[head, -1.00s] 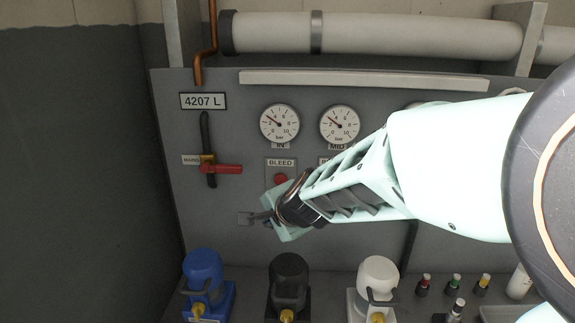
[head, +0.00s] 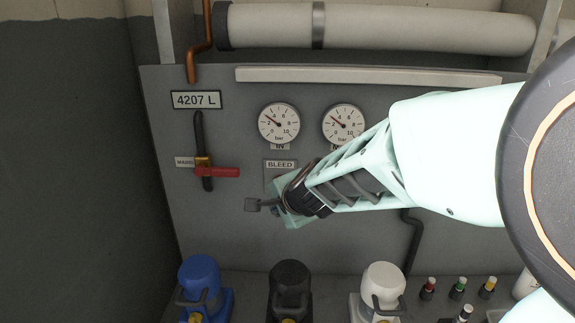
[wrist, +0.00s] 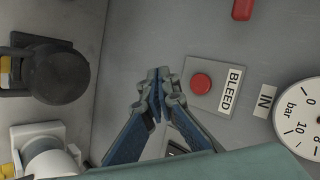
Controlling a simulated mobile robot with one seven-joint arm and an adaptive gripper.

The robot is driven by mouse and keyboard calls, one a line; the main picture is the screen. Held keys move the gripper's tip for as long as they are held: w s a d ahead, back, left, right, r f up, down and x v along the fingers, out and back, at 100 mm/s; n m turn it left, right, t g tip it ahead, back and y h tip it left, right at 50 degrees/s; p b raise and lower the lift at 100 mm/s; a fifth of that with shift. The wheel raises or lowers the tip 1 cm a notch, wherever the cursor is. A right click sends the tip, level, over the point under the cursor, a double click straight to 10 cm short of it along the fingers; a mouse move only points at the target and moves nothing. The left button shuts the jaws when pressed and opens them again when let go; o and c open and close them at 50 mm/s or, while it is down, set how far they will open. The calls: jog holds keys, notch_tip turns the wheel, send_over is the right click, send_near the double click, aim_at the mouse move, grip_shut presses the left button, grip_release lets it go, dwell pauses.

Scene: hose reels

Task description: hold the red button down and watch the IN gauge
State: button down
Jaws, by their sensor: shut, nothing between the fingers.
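The red button (wrist: 201,83) sits on a grey plate beside the BLEED label (wrist: 230,90) in the wrist view. In the head view the label (head: 280,164) shows, but my arm's end hides the button. My gripper (wrist: 158,82) is shut and empty, its tips beside the button, apart from it in the picture; the gap in depth is unclear. The wrist view cuts the gauge (wrist: 300,119) off.
A red-handled lever (head: 217,172) is on the panel at left. The MID gauge (head: 343,125) is partly above my arm. Blue (head: 203,282), black (head: 289,286) and white (head: 382,287) fittings stand on the ledge below. A pipe (head: 400,27) runs above.

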jog(key=w+b, duration=0.1)
jog(key=w, duration=0.6)
jog(key=shift+w+d, duration=0.15)
jog(key=shift+w, duration=0.25)
dwell(1.1)
jog(key=shift+w, duration=0.45)
jog(key=shift+w, duration=0.6)
dwell(1.8)
jog(key=shift+s, duration=0.2)
dwell(1.3)
jog(key=shift+s, duration=0.8)
jog(key=shift+s, duration=2.55)
